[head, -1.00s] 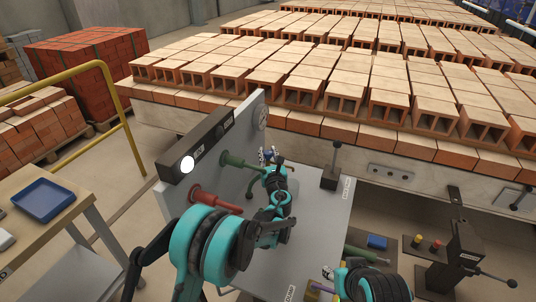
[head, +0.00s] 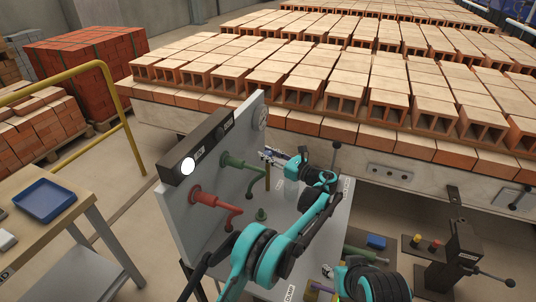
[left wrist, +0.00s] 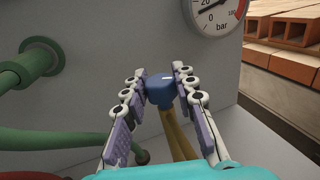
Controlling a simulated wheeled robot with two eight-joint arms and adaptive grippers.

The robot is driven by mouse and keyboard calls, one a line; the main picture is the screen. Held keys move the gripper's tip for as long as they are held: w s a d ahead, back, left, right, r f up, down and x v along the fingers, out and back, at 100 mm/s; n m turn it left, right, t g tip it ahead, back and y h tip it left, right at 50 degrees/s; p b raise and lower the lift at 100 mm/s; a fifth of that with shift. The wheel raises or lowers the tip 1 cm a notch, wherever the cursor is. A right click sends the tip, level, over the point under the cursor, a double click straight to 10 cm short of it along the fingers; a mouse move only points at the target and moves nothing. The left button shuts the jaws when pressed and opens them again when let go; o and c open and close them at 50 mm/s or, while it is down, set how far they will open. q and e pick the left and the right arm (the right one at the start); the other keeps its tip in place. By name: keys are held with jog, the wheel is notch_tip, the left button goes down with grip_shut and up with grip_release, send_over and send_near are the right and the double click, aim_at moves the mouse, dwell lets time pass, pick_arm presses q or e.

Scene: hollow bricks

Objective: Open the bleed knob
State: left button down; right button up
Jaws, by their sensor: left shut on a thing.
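The bleed knob (left wrist: 160,90) is a small blue knob on a brass stem, which stands on the grey panel unit below a pressure gauge (left wrist: 215,12). My left gripper (left wrist: 159,82) has its two fingers closed on opposite sides of the knob in the left wrist view. In the head view, my left gripper (head: 274,156) reaches in from the right of the brass stem (head: 267,177) and mostly hides the knob. My right gripper (head: 328,271) shows only in part at the bottom of the head view, and its fingers are too small to read.
Green pipework (head: 238,161) and a red pipe with a lever (head: 210,200) stick out from the upright panel, left of my left gripper. A black lever post (head: 333,160) stands close behind my wrist. Rows of hollow bricks (head: 370,85) lie beyond. A blue tray (head: 44,200) sits on the left table.

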pick_arm(q)
jog(key=shift+g, duration=0.3)
jog(key=c, duration=1.2)
grip_release()
jog(key=v, duration=1.2)
jog(key=shift+w+f, duration=0.1)
jog(key=shift+f, duration=0.05)
jog(key=shift+d, duration=0.1)
